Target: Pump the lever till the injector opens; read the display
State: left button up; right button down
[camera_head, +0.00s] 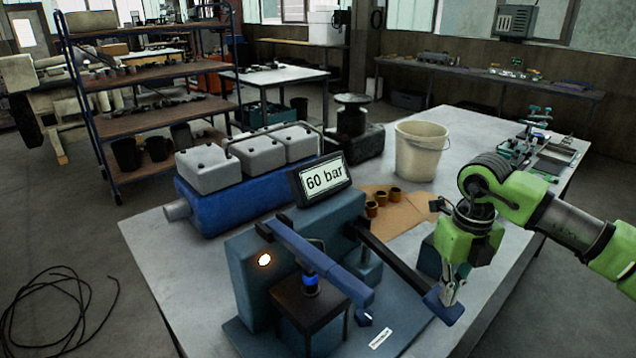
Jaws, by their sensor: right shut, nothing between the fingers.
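The blue-grey test stand (245,290) stands at the front of the table. Its display (322,180) reads "60 bar". The black lever (395,258) slants down to the right from the stand and ends in a blue grip (444,308). My right gripper (449,297) is shut and empty, with its fingertips down at the blue grip; I cannot tell whether they press on it. A part with a bright blue band, perhaps the injector (310,283), sits upright under a blue bar above a small dark stand. My left gripper is not in view.
Behind are a blue engine block with grey covers (262,150), a cream bucket (420,150) and several copper-coloured cups on a brown sheet (410,215). Small tools lie at the table's far right. A cable lies on the floor at left.

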notch_tip(320, 180, up, 8)
jog(key=p, duration=0.4)
jog(key=shift+s+d+r+p, duration=0.15)
jog(key=shift+s+d+p, duration=0.15)
jog(key=shift+s+p, duration=0.1)
jog(key=shift+w+a+f+b, duration=0.1)
jog(key=shift+f+b, duration=1.5)
jog(key=shift+f, duration=0.6)
jog(key=shift+w+a+f+b, duration=0.1)
jog(key=shift+f+b, duration=1.5)
jog(key=shift+f, duration=0.55)
notch_tip(320, 180, up, 9)
jog(key=p, duration=0.5)
jog(key=shift+s+d+f, duration=0.2)
jog(key=shift+s+d, duration=0.1)
jog(key=shift+w+a+f+b, duration=0.15)
jog(key=shift+f+b, duration=1.3)
jog(key=shift+f, duration=0.75)
jog(key=shift+w+a+f+b, duration=0.1)
jog(key=shift+f+b, duration=1.35)
jog(key=shift+f, duration=0.7)
notch_tip(320, 180, up, 9)
jog(key=p, duration=0.5)
jog(key=shift+f+p, duration=0.15)
jog(key=shift+p, duration=0.15)
